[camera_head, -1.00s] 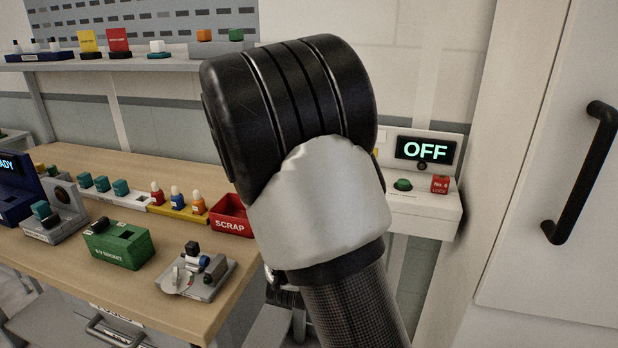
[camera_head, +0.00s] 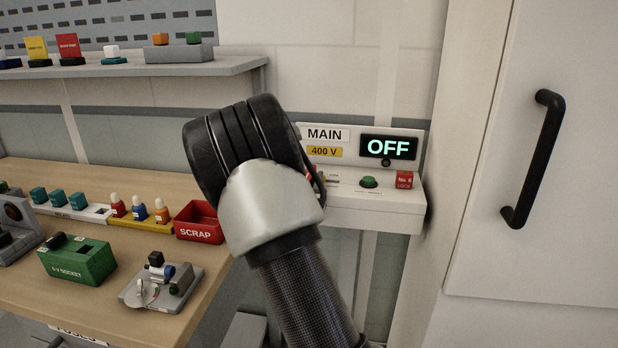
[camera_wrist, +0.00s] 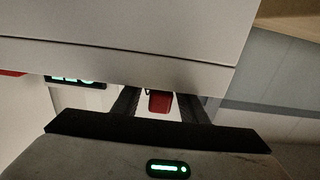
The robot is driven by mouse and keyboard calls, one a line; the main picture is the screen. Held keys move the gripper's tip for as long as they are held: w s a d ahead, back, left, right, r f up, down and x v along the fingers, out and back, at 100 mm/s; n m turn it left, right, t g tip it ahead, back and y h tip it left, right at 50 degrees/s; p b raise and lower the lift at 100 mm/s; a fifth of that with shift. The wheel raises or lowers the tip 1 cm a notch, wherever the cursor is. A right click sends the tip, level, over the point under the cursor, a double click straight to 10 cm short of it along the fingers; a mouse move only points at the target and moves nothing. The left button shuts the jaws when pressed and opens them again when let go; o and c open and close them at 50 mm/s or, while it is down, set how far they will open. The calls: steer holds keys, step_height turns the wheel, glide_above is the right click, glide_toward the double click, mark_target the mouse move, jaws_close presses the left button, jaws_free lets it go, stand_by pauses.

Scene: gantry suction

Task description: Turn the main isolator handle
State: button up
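The main isolator box (camera_head: 375,212) is a pale unit on the wall, with a MAIN label (camera_head: 325,135), a 400 V plate and a display (camera_head: 388,148) reading OFF. My arm covers its left part in the head view. In the wrist view, a red part (camera_wrist: 160,102), which looks like the isolator handle, shows between the two dark fingers of my gripper (camera_wrist: 162,106). Light gaps show on both sides of it, so the fingers are open around it, apart from it. In the head view only a sliver of red (camera_head: 312,169) shows beside my arm, and my fingers are hidden.
A bench (camera_head: 190,333) on the left carries a red SCRAP bin (camera_head: 199,222) and a green socket block (camera_head: 78,262). A cabinet door handle (camera_head: 533,160) is at right.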

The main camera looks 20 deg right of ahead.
steer(key=shift+x, duration=0.85)
jaws_close()
steer(key=y+b, duration=0.1)
steer(key=n+t+b, duration=0.1)
steer(key=b, duration=0.1)
steer(key=shift+s+d+f+y+b, duration=0.1)
steer(key=shift+d+f+y+b, duration=0.1)
steer(key=shift+f+y+b, duration=0.15)
steer(key=shift+r+n+t+y+b, duration=0.2)
steer(key=shift+n+t+y+b, duration=0.1)
steer(key=shift+n+y+b, duration=0.45)
steer(key=shift+r+n+y, duration=0.15)
steer(key=shift+n+y, duration=0.1)
steer(key=shift+y, duration=0.25)
